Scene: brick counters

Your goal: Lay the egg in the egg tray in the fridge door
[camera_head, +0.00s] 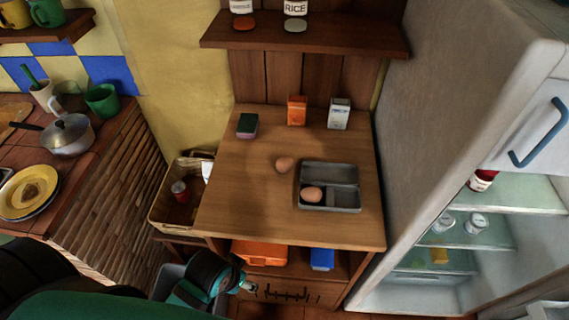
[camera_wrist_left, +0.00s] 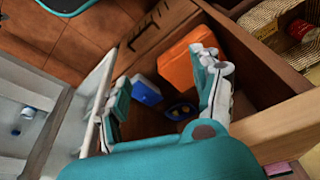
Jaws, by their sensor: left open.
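One brown egg (camera_head: 284,164) lies on the wooden counter. My left gripper (camera_head: 246,287) is low in front of the cabinet, below the countertop and well apart from both eggs. In the left wrist view its fingers (camera_wrist_left: 162,98) are spread with nothing between them, and no egg shows there.
An orange container (camera_head: 259,253) and a blue box (camera_head: 321,259) sit on the shelf under the counter. A sponge (camera_head: 247,125) and two cartons (camera_head: 297,111) stand at the counter's back. A basket (camera_head: 165,215) is left. Glass shelves (camera_head: 520,192) hold jars. The counter's front is clear.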

